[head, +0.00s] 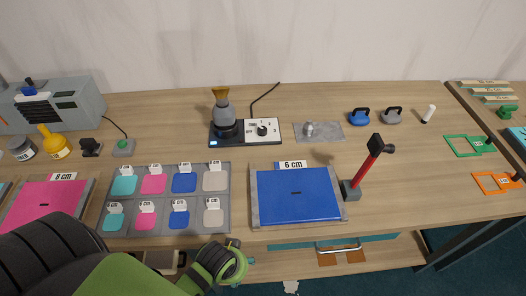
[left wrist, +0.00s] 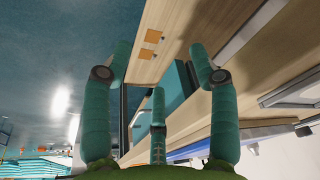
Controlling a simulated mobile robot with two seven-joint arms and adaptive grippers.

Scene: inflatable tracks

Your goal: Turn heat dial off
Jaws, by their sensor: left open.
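The heat dial (head: 262,130) is a small black knob on a white panel, marked OFF and with numbers around it. The panel sits on the right part of a black base (head: 245,140) on the table. A grey flask-like vessel (head: 223,108) with a brown top stands on the base's left part. The dial's exact setting is too small to read. My left gripper (left wrist: 160,50) is open and empty in the left wrist view, its teal fingers spread. In the head view my green left wrist is at the table's front edge, well in front of the dial. My right gripper is out of view.
A grey tray (head: 170,228) of coloured tiles and a blue pad (head: 297,208) lie between the front edge and the dial. A red-handled hammer-like tool (head: 368,160) stands right of the pad. A metal plate (head: 330,132) lies right of the panel.

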